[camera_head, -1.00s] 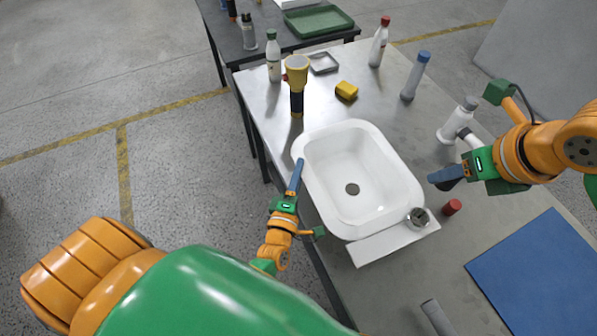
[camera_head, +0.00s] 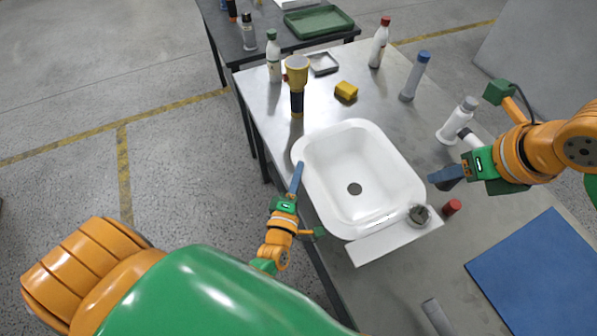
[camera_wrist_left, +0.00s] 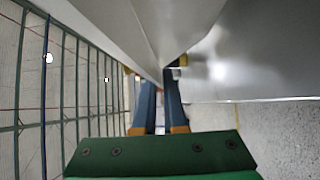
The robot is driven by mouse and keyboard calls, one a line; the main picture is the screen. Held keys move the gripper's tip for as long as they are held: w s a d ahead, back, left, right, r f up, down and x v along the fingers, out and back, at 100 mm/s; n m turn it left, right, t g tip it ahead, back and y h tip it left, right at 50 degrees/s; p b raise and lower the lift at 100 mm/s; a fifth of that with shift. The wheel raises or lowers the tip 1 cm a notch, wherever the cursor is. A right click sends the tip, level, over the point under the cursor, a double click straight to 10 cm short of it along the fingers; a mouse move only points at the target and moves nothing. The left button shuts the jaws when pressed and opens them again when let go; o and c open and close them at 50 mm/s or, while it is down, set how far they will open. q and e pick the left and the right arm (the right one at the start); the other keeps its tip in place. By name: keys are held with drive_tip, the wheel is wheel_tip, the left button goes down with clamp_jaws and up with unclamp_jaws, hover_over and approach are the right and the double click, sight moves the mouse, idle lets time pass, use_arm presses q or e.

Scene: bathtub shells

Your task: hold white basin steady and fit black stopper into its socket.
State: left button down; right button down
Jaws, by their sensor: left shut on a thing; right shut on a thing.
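My right gripper (camera_head: 436,178) is shut just right of the basin, above the table and clear of the socket. It holds something small and dark at its tips, presumably the black stopper, which I cannot tell apart from the dark fingers.
A yellow-and-black flashlight (camera_head: 297,87), a yellow sponge (camera_head: 346,91) and several bottles stand behind the basin. A white bottle (camera_head: 456,122) stands close behind my right gripper. A red cap (camera_head: 452,207) and a blue mat (camera_head: 545,275) lie to the right.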

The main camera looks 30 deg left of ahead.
idle(0.8)
drive_tip(key=w+d+f, duration=0.5)
drive_tip(key=f, duration=0.1)
drive_tip(key=m, duration=0.2)
hover_over(452, 221)
drive_tip(key=s, duration=0.1)
wheel_tip(452, 221, down, 8)
drive_tip(key=f, duration=1)
drive_tip(key=shift+d, duration=0.4)
drive_tip(key=shift+f, duration=0.15)
drive_tip(key=shift+c, duration=2.4)
unclamp_jaws()
